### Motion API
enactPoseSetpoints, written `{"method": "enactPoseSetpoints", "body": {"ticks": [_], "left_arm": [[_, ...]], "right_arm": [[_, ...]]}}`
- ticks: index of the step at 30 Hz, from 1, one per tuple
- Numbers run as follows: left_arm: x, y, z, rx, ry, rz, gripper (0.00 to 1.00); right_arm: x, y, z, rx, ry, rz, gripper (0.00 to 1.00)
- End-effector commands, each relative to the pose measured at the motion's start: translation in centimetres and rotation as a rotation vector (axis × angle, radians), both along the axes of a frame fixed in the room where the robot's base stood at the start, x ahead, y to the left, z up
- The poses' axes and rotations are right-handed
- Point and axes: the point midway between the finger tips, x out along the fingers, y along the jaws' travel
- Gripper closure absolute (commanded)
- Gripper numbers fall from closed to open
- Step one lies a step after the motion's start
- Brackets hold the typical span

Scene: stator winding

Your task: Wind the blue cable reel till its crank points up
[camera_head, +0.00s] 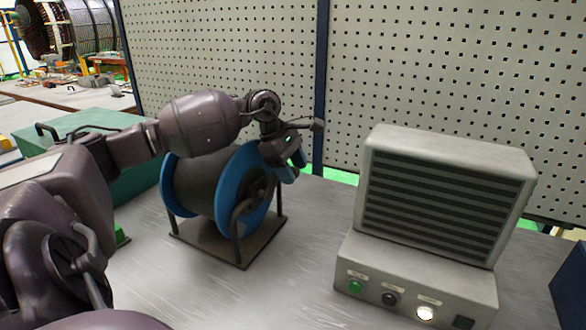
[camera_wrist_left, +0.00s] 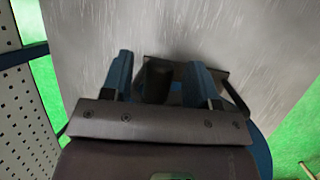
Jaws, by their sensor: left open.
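The blue cable reel (camera_head: 262,205) stands on a dark base frame on the metal table, with grey cable wound between its blue flanges. My left arm reaches over it from the left. My left gripper (camera_head: 291,168) is open at the upper right of the near flange. In the left wrist view, its two blue fingers (camera_wrist_left: 159,85) stand apart with a dark upright cylinder (camera_wrist_left: 156,82), which looks like the crank's handle, between them. I see clear room beside each finger. The gripper partly hides the crank in the head view, so its exact angle is hard to tell. My right gripper is out of view.
A grey louvred box (camera_head: 440,195) with a green button, a dark knob and a lit white button stands to the right. A green case (camera_head: 85,140) is behind my left arm. A perforated panel (camera_head: 430,70) closes the back. The table front is clear.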

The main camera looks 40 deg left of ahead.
Motion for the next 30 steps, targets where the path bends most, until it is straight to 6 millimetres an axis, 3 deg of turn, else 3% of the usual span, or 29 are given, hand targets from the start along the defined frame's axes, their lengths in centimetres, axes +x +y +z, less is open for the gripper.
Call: {"method": "enactPoseSetpoints", "body": {"ticks": [8,18,30], "left_arm": [[0.02,-0.02,-0.03,0.0,0.0,0.0,0.47],[0.01,0.0,-0.02,0.0,0.0,0.0,0.99],[0.01,0.53,0.1,0.005,-0.013,0.001,1.0]], "right_arm": [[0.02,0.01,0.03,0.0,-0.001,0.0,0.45],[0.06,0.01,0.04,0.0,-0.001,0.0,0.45],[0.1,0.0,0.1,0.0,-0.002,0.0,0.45]]}}
